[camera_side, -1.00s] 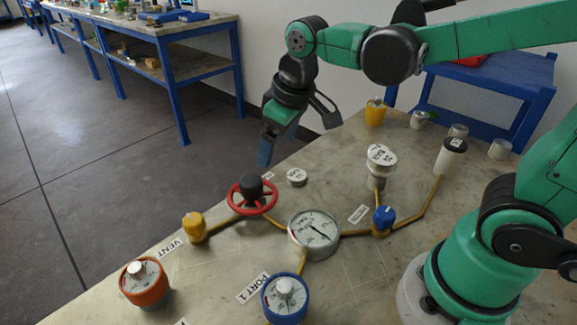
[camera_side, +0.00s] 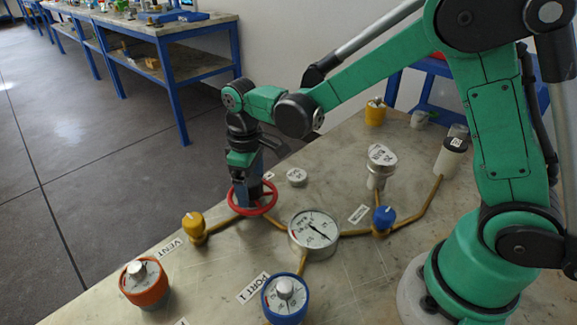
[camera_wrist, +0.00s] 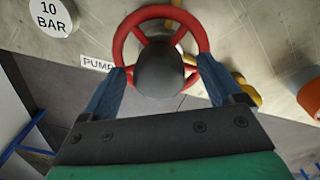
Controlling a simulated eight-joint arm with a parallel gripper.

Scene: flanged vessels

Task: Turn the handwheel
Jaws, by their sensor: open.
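The red handwheel (camera_side: 268,205) sits on the brass pipework near the table's far-left edge. In the wrist view the red rim (camera_wrist: 120,45) shows with a dark rounded hub (camera_wrist: 162,72) at its middle. My gripper (camera_side: 248,196) is at the wheel, pointing down, its blue fingers reaching the rim's level in the side view. In the wrist view my gripper (camera_wrist: 160,75) is open, one blue finger on each side of the hub and near the rim. Whether the fingers touch the wheel cannot be told. The hub is hidden in the side view.
A yellow knob (camera_side: 194,224) stands just left of the wheel and a pressure gauge (camera_side: 314,232) to its right. A blue knob (camera_side: 384,217), a capped silver vessel (camera_side: 381,160) and an orange-rimmed dial (camera_side: 144,282) stand further off. Bare tabletop lies between gauge and dials.

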